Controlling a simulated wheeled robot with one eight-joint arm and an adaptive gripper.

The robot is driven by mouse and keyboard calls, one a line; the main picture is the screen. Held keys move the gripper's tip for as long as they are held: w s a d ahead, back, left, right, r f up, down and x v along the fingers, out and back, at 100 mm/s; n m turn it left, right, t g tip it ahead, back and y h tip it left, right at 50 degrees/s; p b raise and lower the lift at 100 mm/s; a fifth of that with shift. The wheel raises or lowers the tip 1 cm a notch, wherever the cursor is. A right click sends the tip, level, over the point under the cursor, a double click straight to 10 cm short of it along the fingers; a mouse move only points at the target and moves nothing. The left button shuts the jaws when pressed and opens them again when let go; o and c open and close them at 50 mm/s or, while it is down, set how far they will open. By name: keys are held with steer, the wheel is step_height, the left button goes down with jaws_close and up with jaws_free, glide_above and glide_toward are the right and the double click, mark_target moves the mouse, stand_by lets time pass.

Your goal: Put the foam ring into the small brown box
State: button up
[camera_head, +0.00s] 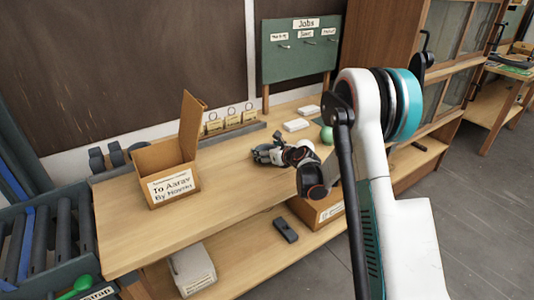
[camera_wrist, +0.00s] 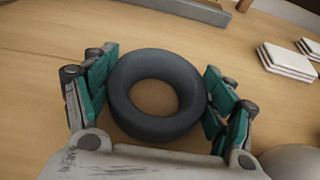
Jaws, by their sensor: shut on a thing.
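The dark grey foam ring (camera_wrist: 190,92) is between the two teal-padded fingers of my gripper (camera_wrist: 158,95) in the wrist view. Both pads press on its sides, and the ring's hole faces the camera. In the head view my gripper (camera_head: 268,154) is over the middle of the wooden bench, and the ring is hard to make out there. The small brown box (camera_head: 172,190) stands on the bench to the left of my gripper. Its lid flap is up, and its front label reads "To Aarav". Its inside is mostly hidden.
A green board marked "Jobs" (camera_head: 290,52) stands behind the bench. Tags on a rail (camera_head: 232,130) stand behind. Bench between box and gripper is clear.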

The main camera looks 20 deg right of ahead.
steer(key=shift+r, duration=0.1)
steer(key=o, duration=0.5)
steer(key=shift+c, duration=0.2)
steer(key=shift+o, duration=0.2)
